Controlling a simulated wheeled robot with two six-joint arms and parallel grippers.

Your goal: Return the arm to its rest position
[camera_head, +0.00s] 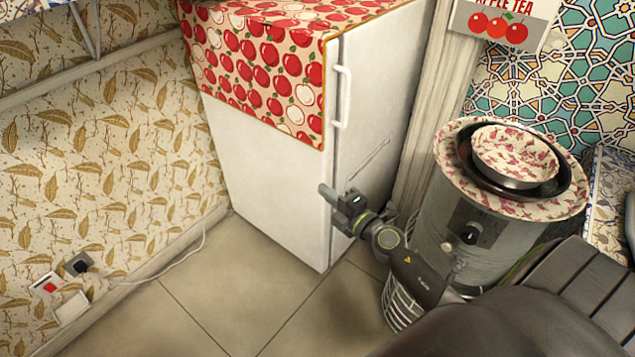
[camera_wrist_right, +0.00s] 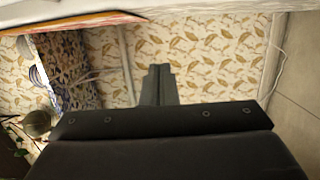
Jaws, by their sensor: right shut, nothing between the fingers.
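My right arm reaches in from the lower right of the head view. Its gripper (camera_head: 328,193) is in front of the lower part of the white fridge, with its fingers pointing left. The fingers are shut with nothing between them. In the right wrist view the closed fingers (camera_wrist_right: 158,84) stick up from the dark gripper body, with the leaf-patterned wall beyond. My left gripper is not in view.
The white fridge (camera_head: 265,180) has an apple-print cloth (camera_head: 262,75) on top. A plugged socket (camera_head: 76,265) is low on the left wall. The tiled floor (camera_head: 225,290) is clear.

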